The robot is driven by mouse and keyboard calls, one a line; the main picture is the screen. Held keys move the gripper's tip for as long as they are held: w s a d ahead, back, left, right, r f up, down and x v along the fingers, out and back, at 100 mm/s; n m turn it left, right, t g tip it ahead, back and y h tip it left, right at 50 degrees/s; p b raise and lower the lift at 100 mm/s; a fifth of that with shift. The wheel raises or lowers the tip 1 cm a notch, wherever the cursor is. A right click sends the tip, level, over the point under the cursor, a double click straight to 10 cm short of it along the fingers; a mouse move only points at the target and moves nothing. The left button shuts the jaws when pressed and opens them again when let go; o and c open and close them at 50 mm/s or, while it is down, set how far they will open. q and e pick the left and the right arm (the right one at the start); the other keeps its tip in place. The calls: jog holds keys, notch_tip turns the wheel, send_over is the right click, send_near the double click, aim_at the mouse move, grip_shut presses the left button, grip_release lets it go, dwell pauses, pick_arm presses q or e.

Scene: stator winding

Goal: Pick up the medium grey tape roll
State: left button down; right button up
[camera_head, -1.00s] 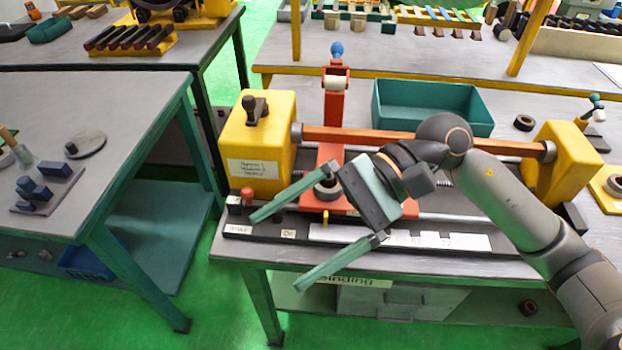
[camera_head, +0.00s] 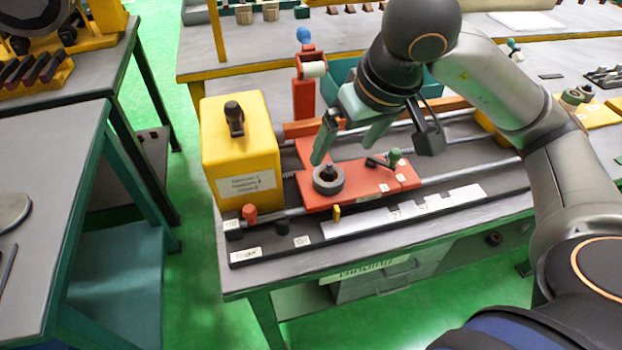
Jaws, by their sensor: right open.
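A grey tape roll (camera_head: 328,186) lies flat around a dark peg on the red carriage (camera_head: 363,190) of the winding machine. More grey rolls (camera_head: 573,96) sit at the far right on a yellow tray. I cannot tell by size which roll is the medium one. My right gripper (camera_head: 345,152) is open and empty, its green fingers pointing down. Its left fingertip shows just above and behind the roll on the carriage; the other is further right. The fingers are not around that roll. My left gripper is not in view.
A yellow machine block (camera_head: 240,150) stands left of the carriage. A red post (camera_head: 305,95) rises behind it, and a small green-knobbed lever (camera_head: 394,156) is on the carriage. My right arm partly hides a teal bin (camera_head: 340,72). Labelled strips run along the table's front.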

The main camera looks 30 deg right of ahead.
aim_at(331, 169)
jog(key=shift+h, duration=0.3)
jog(key=x, duration=0.4)
jog(key=d+x, duration=0.1)
jog(key=x, duration=0.1)
jog(key=shift+w, duration=0.35)
jog(key=shift+x, duration=2.95)
jog(key=shift+a, duration=0.15)
jog(key=shift+c, duration=0.2)
jog(key=shift+w+r, duration=0.1)
jog(key=c, duration=1.3)
jog(key=shift+r, duration=0.1)
